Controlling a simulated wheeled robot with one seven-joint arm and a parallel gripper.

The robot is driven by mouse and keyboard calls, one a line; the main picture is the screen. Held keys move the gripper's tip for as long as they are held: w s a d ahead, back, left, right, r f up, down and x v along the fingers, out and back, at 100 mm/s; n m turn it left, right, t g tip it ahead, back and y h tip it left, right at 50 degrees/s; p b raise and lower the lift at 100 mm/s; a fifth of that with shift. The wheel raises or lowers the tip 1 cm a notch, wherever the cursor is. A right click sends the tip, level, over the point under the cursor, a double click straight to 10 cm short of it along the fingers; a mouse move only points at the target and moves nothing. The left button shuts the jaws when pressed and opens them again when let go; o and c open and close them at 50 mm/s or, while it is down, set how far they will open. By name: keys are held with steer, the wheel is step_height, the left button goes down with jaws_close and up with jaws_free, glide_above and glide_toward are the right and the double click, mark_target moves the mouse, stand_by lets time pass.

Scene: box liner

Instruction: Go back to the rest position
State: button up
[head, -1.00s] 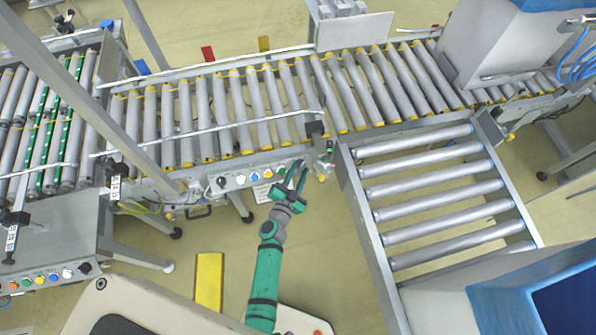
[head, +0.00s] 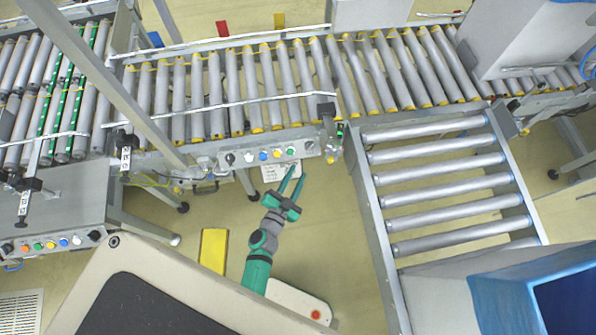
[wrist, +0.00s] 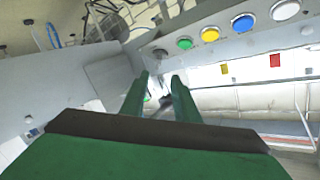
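My gripper (head: 291,173) is on the green arm at the lower middle of the head view. Its two green fingers are apart with nothing between them. They point up toward the button panel (head: 240,157) on the conveyor's front side and appear just short of it. In the wrist view the gripper (wrist: 160,88) also shows two separated fingers with an empty gap. The panel (wrist: 180,62) with white, yellow, blue and green buttons is above and right there. I cannot tell the exact distance to the panel.
A roller conveyor (head: 240,95) runs across the top, with a side roller section (head: 445,190) at right. A blue-edged machine (head: 540,295) stands at lower right. A yellow block (head: 213,250) lies on the floor (head: 340,240).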

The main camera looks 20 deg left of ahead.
stand_by(0.5)
steer(key=s+d+r+n, duration=0.2)
steer(key=s+d+r, duration=0.6)
steer(key=s+r, duration=0.3)
steer(key=s+d+r+n, duration=0.3)
steer(key=s+d+r, duration=0.6)
steer(key=s+r, duration=0.2)
steer(key=shift+s+g, duration=0.4)
steer(key=shift+s, duration=0.25)
steer(key=shift+w+a, duration=0.1)
steer(key=shift+w, duration=0.05)
